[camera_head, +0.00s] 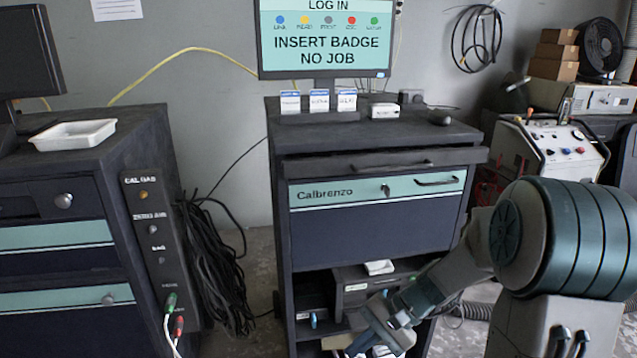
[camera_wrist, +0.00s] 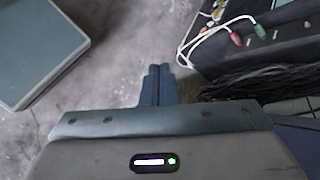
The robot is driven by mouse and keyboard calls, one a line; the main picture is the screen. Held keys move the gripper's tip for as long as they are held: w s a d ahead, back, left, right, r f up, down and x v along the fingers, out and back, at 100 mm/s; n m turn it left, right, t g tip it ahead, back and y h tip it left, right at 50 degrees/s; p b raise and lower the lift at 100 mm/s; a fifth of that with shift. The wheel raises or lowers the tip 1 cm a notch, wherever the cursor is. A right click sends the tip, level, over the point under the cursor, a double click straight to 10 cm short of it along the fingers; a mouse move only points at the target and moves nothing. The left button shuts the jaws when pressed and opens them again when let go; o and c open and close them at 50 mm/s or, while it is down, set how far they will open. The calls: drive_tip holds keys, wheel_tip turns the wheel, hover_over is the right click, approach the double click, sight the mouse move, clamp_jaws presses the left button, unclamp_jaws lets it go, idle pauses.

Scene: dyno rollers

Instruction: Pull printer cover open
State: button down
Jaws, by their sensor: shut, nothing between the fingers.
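The Calbrenzo cabinet (camera_head: 283,200) stands in the middle of the head view. Its teal and dark blue front panel (camera_head: 375,228) bears a lock and a black bar handle (camera_head: 437,181), and looks closed. A dark printer-like box (camera_head: 350,290) sits in the open bay below, with a small white piece on top. Which of these carries the printer cover I cannot tell for sure. My gripper (camera_head: 362,345) is low in front of the bay and hides part of it. In the wrist view my gripper (camera_wrist: 158,86) has its blue fingers together, empty, over bare floor.
A left cabinet (camera_head: 60,255) with a white tray (camera_head: 73,135) and plugged cables stands across a gap where black cables (camera_head: 212,265) hang. A grey machine (camera_head: 550,150) stands at right. A top drawer (camera_head: 380,162) juts slightly above the panel. Grey floor shows between the cabinets.

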drive_tip(key=s+d+r+n+t+h+p, duration=0.2)
drive_tip(key=s+r, duration=0.4)
drive_tip(key=r, duration=0.3)
drive_tip(key=s+d+r+n+t+h+p, duration=0.2)
drive_tip(key=s+d+r+n+h+p, duration=0.2)
drive_tip(key=r, duration=0.6)
drive_tip(key=s+h+p, duration=0.2)
drive_tip(key=p, duration=0.1)
drive_tip(key=shift+d+r+h, duration=0.25)
drive_tip(key=shift+h, duration=0.05)
drive_tip(key=c, duration=2.1)
unclamp_jaws()
drive_tip(key=shift+s+d+r, duration=0.1)
drive_tip(key=shift+d+r, duration=0.1)
drive_tip(key=shift+d, duration=0.05)
drive_tip(key=o, duration=0.6)
drive_tip(key=shift+s+d+r, duration=0.1)
